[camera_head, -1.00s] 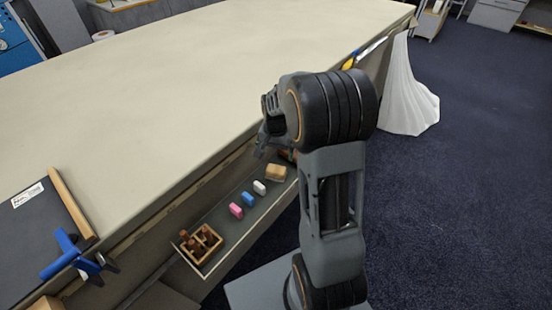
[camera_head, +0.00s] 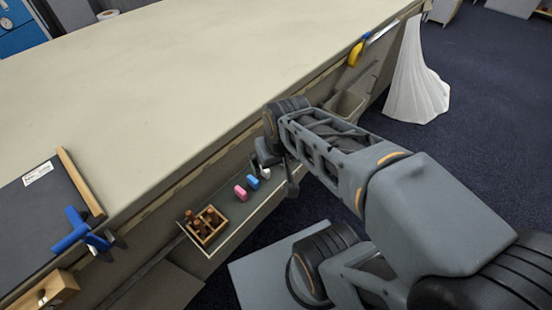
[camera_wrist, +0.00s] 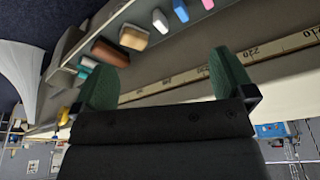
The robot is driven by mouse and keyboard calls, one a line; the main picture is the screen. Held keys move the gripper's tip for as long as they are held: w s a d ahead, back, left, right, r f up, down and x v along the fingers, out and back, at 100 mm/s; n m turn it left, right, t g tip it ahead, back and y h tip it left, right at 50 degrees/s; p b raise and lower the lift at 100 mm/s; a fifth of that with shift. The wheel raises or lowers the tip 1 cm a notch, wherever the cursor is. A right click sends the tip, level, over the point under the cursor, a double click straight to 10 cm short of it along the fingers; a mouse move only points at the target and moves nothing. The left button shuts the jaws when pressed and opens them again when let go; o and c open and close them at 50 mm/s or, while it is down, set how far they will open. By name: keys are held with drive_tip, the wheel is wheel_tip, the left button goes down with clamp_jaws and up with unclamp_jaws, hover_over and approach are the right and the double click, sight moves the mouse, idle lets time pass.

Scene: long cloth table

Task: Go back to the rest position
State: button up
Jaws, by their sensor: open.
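My gripper (camera_wrist: 166,85) is open and empty in the wrist view, with its two green fingertips wide apart. In the head view the gripper (camera_head: 275,170) hangs at the side of the long table (camera_head: 200,75), near the narrow side tray (camera_head: 225,238); my forearm hides part of it. Several small blocks sit in the tray: a pink block (camera_head: 240,193), a blue block (camera_head: 252,181) and a white block (camera_head: 265,173). A tan block (camera_wrist: 134,37) and a brown block (camera_wrist: 110,53) show in the wrist view. Nothing is between the fingers.
A wooden box (camera_head: 206,225) with brown pieces stands at the tray's near end. A blue clamp (camera_head: 75,232) and a dark board (camera_head: 40,205) are at the table's left. A yellow-handled tool (camera_head: 356,54) hangs at the far edge. The tabletop middle is clear.

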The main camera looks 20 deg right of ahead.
drive_tip(key=shift+r, duration=0.1)
wheel_tip(320, 180, up, 11)
drive_tip(key=p, duration=1)
drive_tip(key=shift+s+a+r+t, duration=0.2)
drive_tip(key=shift+t, duration=0.1)
